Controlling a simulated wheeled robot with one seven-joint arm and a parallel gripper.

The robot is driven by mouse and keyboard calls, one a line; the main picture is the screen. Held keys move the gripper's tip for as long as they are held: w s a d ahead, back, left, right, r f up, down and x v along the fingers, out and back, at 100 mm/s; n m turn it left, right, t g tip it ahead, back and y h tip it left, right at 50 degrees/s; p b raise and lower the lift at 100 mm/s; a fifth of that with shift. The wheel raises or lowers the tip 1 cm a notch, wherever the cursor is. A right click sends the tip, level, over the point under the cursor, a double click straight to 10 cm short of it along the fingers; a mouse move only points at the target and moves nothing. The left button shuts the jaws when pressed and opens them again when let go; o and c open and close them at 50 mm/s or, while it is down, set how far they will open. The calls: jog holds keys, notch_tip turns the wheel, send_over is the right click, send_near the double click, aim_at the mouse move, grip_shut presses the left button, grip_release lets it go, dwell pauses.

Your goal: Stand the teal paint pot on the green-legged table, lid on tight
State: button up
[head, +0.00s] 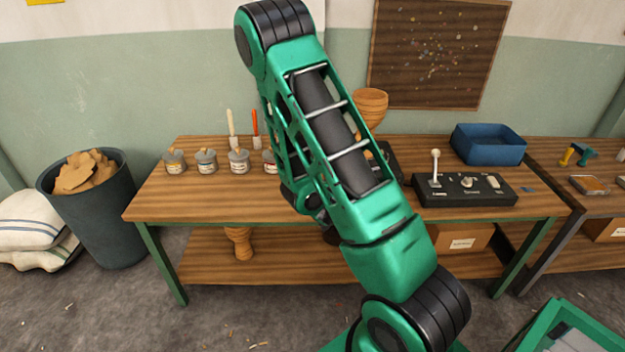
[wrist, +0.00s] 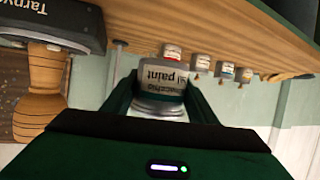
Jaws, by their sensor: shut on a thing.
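My gripper (wrist: 160,84) is shut on a grey paint pot (wrist: 158,86) in the wrist view, which looks upside down. Its pale label reads partly "paint"; the rest is cut off. The pot's grey rim end lies toward the gripper's body; whether a lid is seated tight I cannot tell. The green-legged table (head: 340,208) spans the head view, its wooden top (wrist: 225,30) behind the held pot in the wrist view. Several similar pots, such as one (head: 206,160), stand at its left. In the head view my arm hides the gripper and held pot.
A wooden goblet drum (head: 370,104) and a black control box (head: 464,188) with a white-knobbed lever are on the table. A blue tray (head: 488,144) sits at back right. A dark bin (head: 100,215) stands left. The table's front left is clear.

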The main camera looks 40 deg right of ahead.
jog(key=shift+w+a+f, duration=0.2)
jog(key=shift+w, duration=0.2)
jog(key=shift+w+a+f, duration=0.15)
jog(key=shift+w+f, duration=0.05)
jog(key=shift+w, duration=0.15)
jog(key=shift+w+d+f, duration=0.1)
jog(key=shift+w+f, duration=0.05)
jog(key=shift+w, duration=0.15)
jog(key=x, duration=0.3)
jog(key=d+f+x, duration=0.1)
jog(key=x, duration=0.2)
jog(key=s+x, duration=0.1)
jog(key=x, duration=0.3)
jog(key=shift+d+f, duration=0.25)
jog(key=shift+f, duration=0.1)
jog(key=shift+s+f, duration=0.1)
jog(key=shift+f, duration=1.9)
jog(key=o, duration=1.2)
jog(key=shift+c, duration=0.2)
